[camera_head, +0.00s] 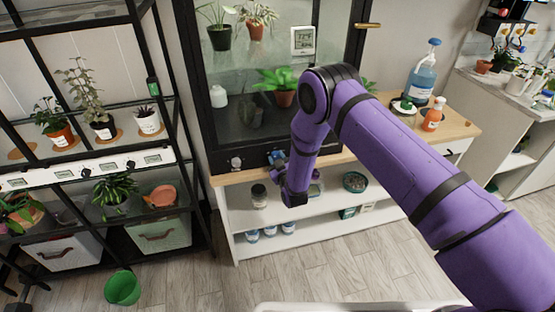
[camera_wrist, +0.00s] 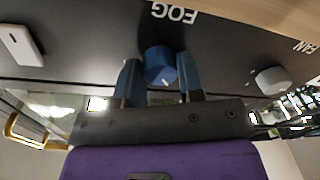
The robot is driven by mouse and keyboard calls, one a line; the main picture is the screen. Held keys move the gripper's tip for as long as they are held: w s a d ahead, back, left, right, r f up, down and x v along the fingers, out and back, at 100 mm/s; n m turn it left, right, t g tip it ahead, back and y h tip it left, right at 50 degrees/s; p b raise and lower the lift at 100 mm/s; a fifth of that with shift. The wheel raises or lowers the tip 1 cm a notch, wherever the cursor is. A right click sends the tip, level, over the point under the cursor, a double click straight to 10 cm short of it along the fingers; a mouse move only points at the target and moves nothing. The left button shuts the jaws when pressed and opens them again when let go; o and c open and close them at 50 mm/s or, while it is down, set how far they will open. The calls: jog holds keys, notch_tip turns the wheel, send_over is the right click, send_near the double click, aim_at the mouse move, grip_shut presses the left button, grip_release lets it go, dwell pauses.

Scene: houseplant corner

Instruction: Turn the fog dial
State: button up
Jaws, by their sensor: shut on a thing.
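The fog dial (camera_wrist: 159,62) is a round blue knob with a small white mark, on a dark panel under the word FOG, which appears upside down in the wrist view. My gripper (camera_wrist: 160,75) has its two blue-grey fingers on either side of the dial, shut on it. In the head view my gripper (camera_head: 277,158) is at the lower front edge of the glass plant cabinet (camera_head: 217,158), and my purple arm hides part of the cabinet. The dial is hard to make out there.
A pale fan knob (camera_wrist: 272,80) and a white switch (camera_wrist: 22,45) sit on the same panel, to either side. A blue spray bottle (camera_head: 423,75) and an orange bottle (camera_head: 433,115) stand on the wooden top at right. A green bucket (camera_head: 122,288) stands on the floor.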

jog(key=m, duration=0.3)
jog(key=shift+m+t, duration=0.3)
jog(key=shift+m, duration=2)
jog(key=o, duration=0.9)
jog(key=v, duration=1.1)
jog(key=shift+a, duration=0.2)
